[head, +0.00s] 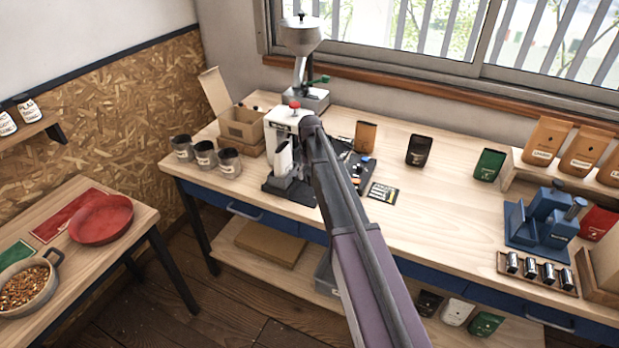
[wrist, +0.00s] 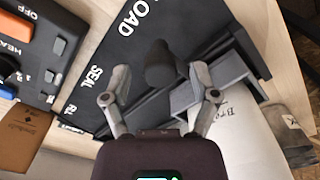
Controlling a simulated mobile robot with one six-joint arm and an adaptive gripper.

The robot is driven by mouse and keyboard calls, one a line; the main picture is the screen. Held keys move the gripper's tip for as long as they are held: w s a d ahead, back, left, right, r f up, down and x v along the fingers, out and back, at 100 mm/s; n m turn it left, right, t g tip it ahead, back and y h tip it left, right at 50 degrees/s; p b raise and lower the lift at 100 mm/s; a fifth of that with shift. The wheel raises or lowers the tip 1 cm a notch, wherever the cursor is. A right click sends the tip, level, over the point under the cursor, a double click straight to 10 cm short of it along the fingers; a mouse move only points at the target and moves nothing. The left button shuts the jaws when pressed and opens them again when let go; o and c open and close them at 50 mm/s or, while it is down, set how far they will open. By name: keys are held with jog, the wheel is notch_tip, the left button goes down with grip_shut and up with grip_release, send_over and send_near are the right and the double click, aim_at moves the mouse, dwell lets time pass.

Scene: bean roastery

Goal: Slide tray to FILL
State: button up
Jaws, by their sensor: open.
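In the wrist view, my gripper (wrist: 157,78) is open, with one finger on either side of a dark rounded knob (wrist: 161,66). I cannot tell whether either finger touches it. A grey tray-like piece (wrist: 215,82) lies right of the knob, partly behind the right finger. The black base (wrist: 105,58) carries white LOAD (wrist: 131,18) and SEAL (wrist: 96,77) lettering, and a third, partly cut label (wrist: 69,108) too small to read surely. The knob is beside LOAD and SEAL. In the head view, the white machine (head: 283,135) stands on this base; my arm hides my gripper.
A switch panel (wrist: 35,50) lies left of the base. Jars (head: 205,155) and an open carton (head: 241,124) stand left of the machine, a grinder (head: 302,40) behind. Pouches (head: 419,150) and a blue fixture (head: 545,222) stand right.

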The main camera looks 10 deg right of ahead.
jog(key=shift+f, duration=0.1)
jog(key=shift+a, duration=0.1)
grip_shut()
dwell(0.3)
jog(key=w+d, duration=0.5)
jog(key=w, duration=0.2)
jog(key=w+d, duration=0.5)
jog(key=w, duration=0.2)
jog(key=w+d, duration=0.5)
jog(key=w, duration=0.2)
jog(key=shift+w+d, duration=0.2)
jog(key=shift+d, duration=0.2)
jog(key=shift+w, duration=0.1)
grip_release()
